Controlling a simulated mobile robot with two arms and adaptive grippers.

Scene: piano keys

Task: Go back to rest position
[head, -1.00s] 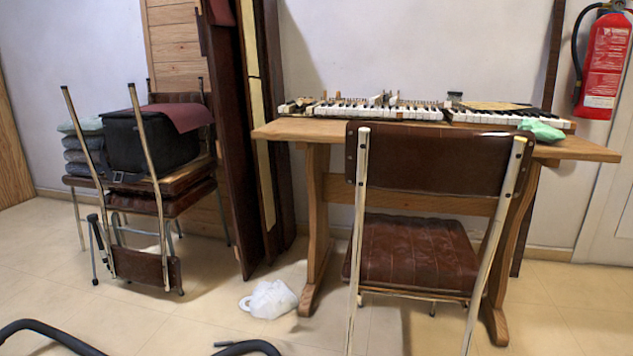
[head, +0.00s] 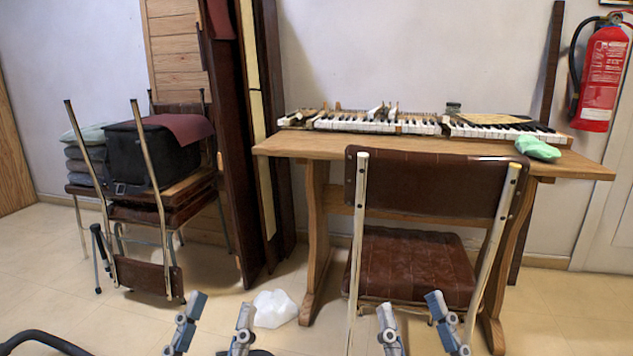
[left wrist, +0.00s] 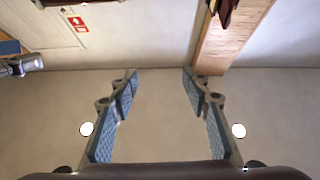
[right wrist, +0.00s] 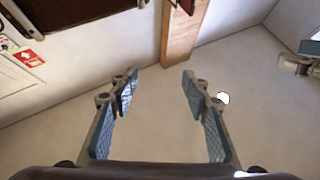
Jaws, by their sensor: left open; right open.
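My left gripper (head: 212,322) shows at the bottom of the head view, left of the white bag on the floor. Its fingers are spread and empty, and the left wrist view (left wrist: 158,95) also shows nothing between them. My right gripper (head: 415,318) shows at the bottom of the head view, in front of the brown chair in the picture. It is open, and the right wrist view (right wrist: 158,95) shows its two blue-padded fingers apart with nothing between them.
A wooden table (head: 290,146) bears piano keyboards (head: 375,122) and a green cloth (head: 538,148). A brown chair (head: 430,185) stands before it. A white bag (head: 274,309) lies on the floor. Stacked chairs (head: 165,205) stand left; a fire extinguisher (head: 603,75) hangs right.

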